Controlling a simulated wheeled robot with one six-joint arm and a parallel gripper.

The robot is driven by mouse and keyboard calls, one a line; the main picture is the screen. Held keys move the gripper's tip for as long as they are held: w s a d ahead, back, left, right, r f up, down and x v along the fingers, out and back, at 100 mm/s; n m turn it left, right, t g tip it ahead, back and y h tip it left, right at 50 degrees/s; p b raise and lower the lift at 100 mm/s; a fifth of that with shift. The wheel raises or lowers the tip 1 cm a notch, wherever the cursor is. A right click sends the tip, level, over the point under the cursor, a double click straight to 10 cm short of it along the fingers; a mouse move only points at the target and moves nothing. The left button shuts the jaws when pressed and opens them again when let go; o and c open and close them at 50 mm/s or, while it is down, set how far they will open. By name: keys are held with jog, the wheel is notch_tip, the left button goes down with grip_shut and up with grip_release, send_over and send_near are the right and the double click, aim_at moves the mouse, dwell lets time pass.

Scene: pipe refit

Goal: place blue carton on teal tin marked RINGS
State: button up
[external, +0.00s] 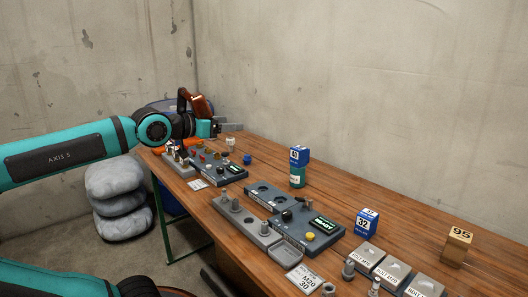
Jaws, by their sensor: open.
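A small blue carton (300,155) with a white label sits on top of a teal tin (297,177) near the back edge of the wooden bench. The tin's label is too small to read. A second blue carton (367,226), marked 32, stands on the bench to the right. My gripper (232,127) is at the far left end of the bench, open, well to the left of the tin and both cartons. I see nothing between its fingers.
Grey fixture blocks (247,224) and dark control panels (308,228) line the front of the wooden bench (410,238). Grey bins (394,271) and a tan box marked 95 (456,246) stand at the right. Grey sacks (118,198) are stacked on the floor.

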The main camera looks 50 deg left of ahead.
jog(key=s, duration=0.1)
jog(key=s+t, duration=0.1)
jog(key=s, duration=0.1)
jog(key=shift+d+f, duration=0.1)
jog(key=shift+f, duration=0.25)
